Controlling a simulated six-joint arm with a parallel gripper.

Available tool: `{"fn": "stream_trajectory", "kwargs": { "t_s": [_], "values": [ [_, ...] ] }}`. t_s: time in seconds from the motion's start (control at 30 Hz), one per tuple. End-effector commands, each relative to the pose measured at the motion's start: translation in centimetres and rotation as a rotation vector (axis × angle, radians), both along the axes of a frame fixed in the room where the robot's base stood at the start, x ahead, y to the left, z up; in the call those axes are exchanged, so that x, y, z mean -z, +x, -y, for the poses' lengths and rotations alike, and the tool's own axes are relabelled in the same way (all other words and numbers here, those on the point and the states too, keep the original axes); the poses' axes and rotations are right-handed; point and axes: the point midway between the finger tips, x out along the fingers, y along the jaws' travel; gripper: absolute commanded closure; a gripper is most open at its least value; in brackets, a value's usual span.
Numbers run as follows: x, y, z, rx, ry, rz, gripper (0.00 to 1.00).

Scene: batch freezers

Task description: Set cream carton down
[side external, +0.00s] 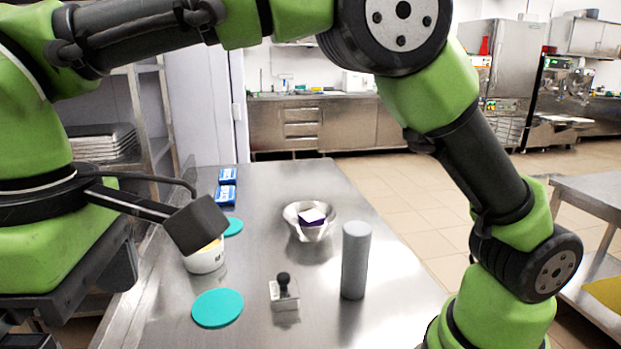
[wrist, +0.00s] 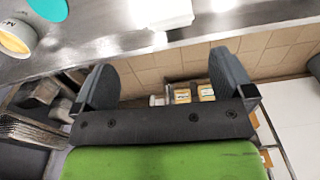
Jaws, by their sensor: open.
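My gripper (wrist: 162,62) is open in the wrist view, with nothing between its two dark fingers. It is out of frame in the side view, where my arm runs down past the lower right. A white block-like thing (wrist: 160,12) lies beyond the fingers on the steel counter, cut by the top edge of the wrist view. I cannot tell whether it is the cream carton. In the side view a white-topped purple thing (side external: 312,216) sits in a metal bowl (side external: 297,229) on the steel table (side external: 385,285).
A white tub (side external: 206,262), teal discs (side external: 217,308), a black-knobbed block (side external: 284,294), a grey cylinder (side external: 355,262) and blue boxes (side external: 226,194) stand on the table. The wrist view shows the counter edge and tiled floor below. The table's right side is bare.

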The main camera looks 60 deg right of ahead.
Motion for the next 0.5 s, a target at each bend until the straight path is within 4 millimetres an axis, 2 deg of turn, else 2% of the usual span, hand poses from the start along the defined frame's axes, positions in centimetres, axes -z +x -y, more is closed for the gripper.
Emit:
{"fn": "stream_trajectory", "kwargs": {
  "t_s": [0.1,0.23,0.37,0.5],
  "values": [
    [-3.3,0.5,4.5,0.133,0.070,0.042,0.01],
    [-6.5,-0.4,10.5,0.324,0.165,0.105,0.01],
    [-8.3,-2.8,15.8,0.520,0.258,0.181,0.01],
    [-8.5,-6.5,20.3,0.728,0.350,0.275,0.01]
  ]
}}
